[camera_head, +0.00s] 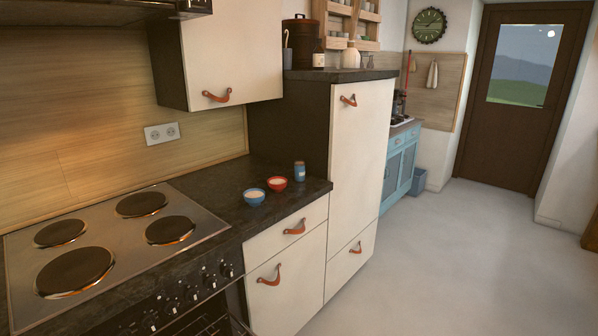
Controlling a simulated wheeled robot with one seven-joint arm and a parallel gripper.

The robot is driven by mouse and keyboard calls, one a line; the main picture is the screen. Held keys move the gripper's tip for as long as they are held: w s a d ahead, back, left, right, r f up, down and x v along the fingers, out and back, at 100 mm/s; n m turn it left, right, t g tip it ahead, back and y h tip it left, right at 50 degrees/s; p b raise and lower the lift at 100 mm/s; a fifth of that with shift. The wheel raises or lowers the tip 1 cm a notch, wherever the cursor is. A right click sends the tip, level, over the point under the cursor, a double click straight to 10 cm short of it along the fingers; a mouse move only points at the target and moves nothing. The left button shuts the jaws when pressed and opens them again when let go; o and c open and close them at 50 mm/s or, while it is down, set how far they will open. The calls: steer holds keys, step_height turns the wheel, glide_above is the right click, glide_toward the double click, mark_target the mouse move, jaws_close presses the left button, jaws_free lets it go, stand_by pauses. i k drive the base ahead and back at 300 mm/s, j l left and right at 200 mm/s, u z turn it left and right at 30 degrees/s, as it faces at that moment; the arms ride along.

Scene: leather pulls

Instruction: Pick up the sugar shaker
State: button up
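A small blue cylindrical container with a darker top (299,172) stands upright near the far right end of the dark countertop (225,180). It is the only shaker-like thing on this counter, but it is too small to tell whether it is the sugar shaker. A red bowl (277,184) and a blue bowl (254,197) with pale contents sit to its left and nearer. My gripper is not in view.
The stove (115,250) with several hotplates fills the counter on the left. A tall cream cabinet (357,160) rises just right of the blue container. An upper cabinet (230,55) hangs above the counter. The grey floor (450,260) is clear on the right.

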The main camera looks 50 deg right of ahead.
mark_target(299, 163)
steer(key=i+z, duration=0.15)
steer(key=z, duration=0.45)
steer(key=i+z, duration=0.3)
steer(key=i, duration=0.25)
steer(key=i+j+z, duration=0.15)
steer(key=i+z, duration=0.15)
steer(key=i, duration=0.25)
steer(key=i+j, duration=0.1)
steer(key=i, duration=0.2)
steer(key=i+j, duration=0.15)
steer(key=i, duration=0.1)
